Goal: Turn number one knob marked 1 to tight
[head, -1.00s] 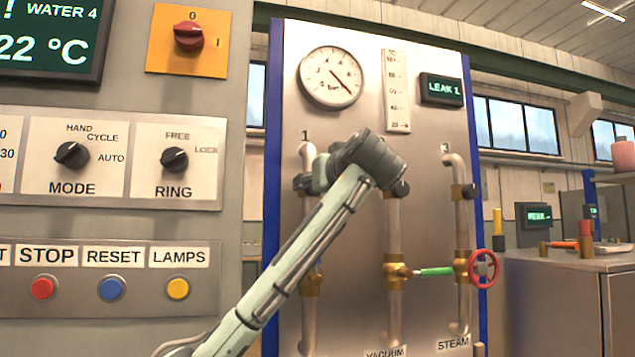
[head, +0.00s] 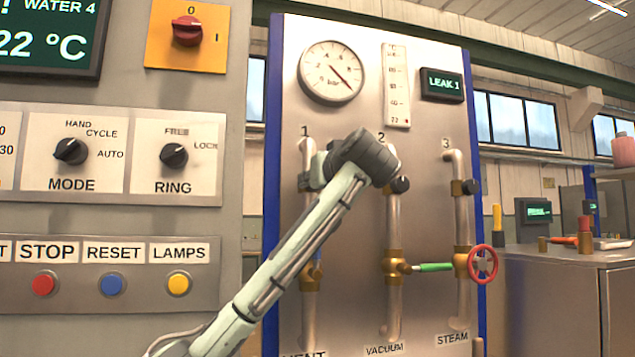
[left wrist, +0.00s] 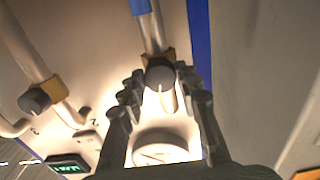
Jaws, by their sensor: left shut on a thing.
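The number one knob, dark and round with a light line on its face, shows in the left wrist view (left wrist: 158,74) on a brass fitting of the pipe marked 1 (head: 307,150). My left gripper (head: 312,174) is at this knob, just below the label 1. In the left wrist view its fingers (left wrist: 160,88) stand either side of the knob, shut on it. In the head view the gripper and wrist mostly hide the knob, so its setting cannot be read there. My right gripper is not in view.
Knob 2 (head: 400,184) and knob 3 (head: 471,187) sit on pipes to the right. Below are a green lever (head: 435,267) and a red handwheel (head: 483,264). A gauge (head: 332,72) and a LEAK 1 display (head: 442,84) are above. A control cabinet (head: 232,190) stands left.

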